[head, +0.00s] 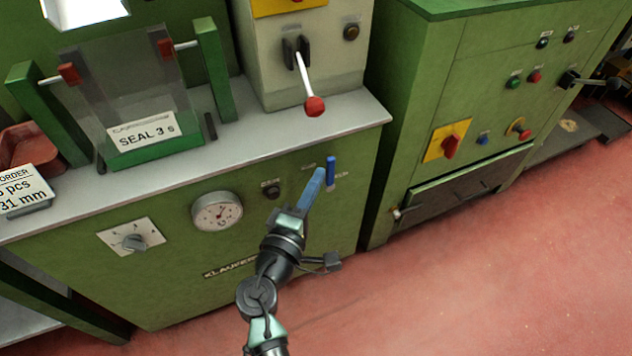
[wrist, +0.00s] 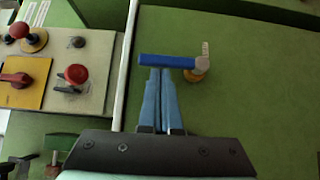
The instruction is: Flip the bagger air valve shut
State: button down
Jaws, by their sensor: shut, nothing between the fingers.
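The bagger air valve has a blue lever (head: 331,168) on the green front panel. It stands upright in the head view, with small labels on both sides that are too small to read. In the wrist view the blue lever (wrist: 168,61) lies across the picture, with a pale hub and a brass base (wrist: 196,74) at its right end. My gripper (head: 318,173) is shut and empty, its blue fingers just left of the lever. In the wrist view the fingertips (wrist: 160,72) meet the lever's lower edge in the picture; I cannot tell whether they touch it.
A pressure gauge (head: 217,211), a rotary knob (head: 134,242) and a dark button (head: 271,191) are on the same panel. A red-tipped lever (head: 314,106) hangs above the worktop edge. A green cabinet (head: 440,85) stands to the right. Red floor (head: 470,280) is open in front.

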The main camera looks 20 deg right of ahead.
jog(key=shift+d+r, duration=0.1)
dwell(0.3)
jog(key=shift+d+r+p, duration=0.1)
jog(key=shift+p, duration=0.65)
